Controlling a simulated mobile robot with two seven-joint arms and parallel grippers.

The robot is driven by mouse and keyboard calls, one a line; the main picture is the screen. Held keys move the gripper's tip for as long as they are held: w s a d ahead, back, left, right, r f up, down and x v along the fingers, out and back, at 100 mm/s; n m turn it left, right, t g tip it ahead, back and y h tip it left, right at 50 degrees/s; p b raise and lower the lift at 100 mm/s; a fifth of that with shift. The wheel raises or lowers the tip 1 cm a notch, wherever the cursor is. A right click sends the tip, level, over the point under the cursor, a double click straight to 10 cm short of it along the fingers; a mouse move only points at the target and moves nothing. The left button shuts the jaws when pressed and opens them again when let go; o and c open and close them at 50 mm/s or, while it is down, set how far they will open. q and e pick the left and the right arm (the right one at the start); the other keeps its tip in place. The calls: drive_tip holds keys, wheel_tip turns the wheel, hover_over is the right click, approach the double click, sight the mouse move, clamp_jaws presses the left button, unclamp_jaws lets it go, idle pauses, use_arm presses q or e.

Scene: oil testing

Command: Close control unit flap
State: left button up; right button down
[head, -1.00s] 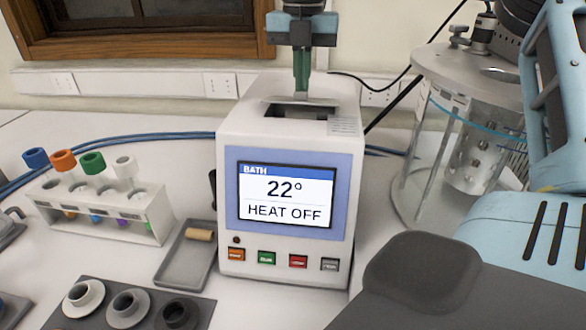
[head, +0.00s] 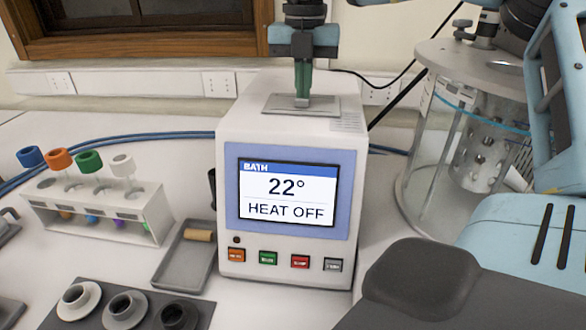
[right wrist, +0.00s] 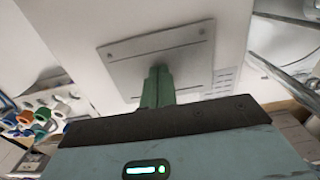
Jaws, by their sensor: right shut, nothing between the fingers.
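The control unit (head: 288,260) is a white box whose screen (head: 287,195) reads BATH, 22° and HEAT OFF. Its grey flap (head: 280,104) lies flat over the opening in the top, and no gap shows. The flap also fills the middle of the right wrist view (right wrist: 195,50). My right gripper (head: 302,98) points down with its green fingers together and empty. Its tips are at the flap and appear to touch it; the fingers show again in the right wrist view (right wrist: 157,72). My left gripper is not in view.
A rack (head: 100,205) with several coloured-cap tubes stands to the left. A small grey tray (head: 185,262) with a tan cylinder (head: 200,235) lies beside the unit. A glass vessel (head: 440,150) stands close on the right. Blue hoses (head: 130,136) run behind.

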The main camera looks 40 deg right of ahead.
drive_tip(key=shift+r+p, duration=0.75)
drive_tip(key=shift+r, duration=2.15)
use_arm(q)
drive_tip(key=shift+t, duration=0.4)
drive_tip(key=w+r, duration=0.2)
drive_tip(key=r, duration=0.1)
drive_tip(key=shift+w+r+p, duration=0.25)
drive_tip(key=shift+p, duration=0.15)
use_arm(e)
wheel_tip(320, 180, up, 3)
drive_tip(key=shift+r, duration=0.2)
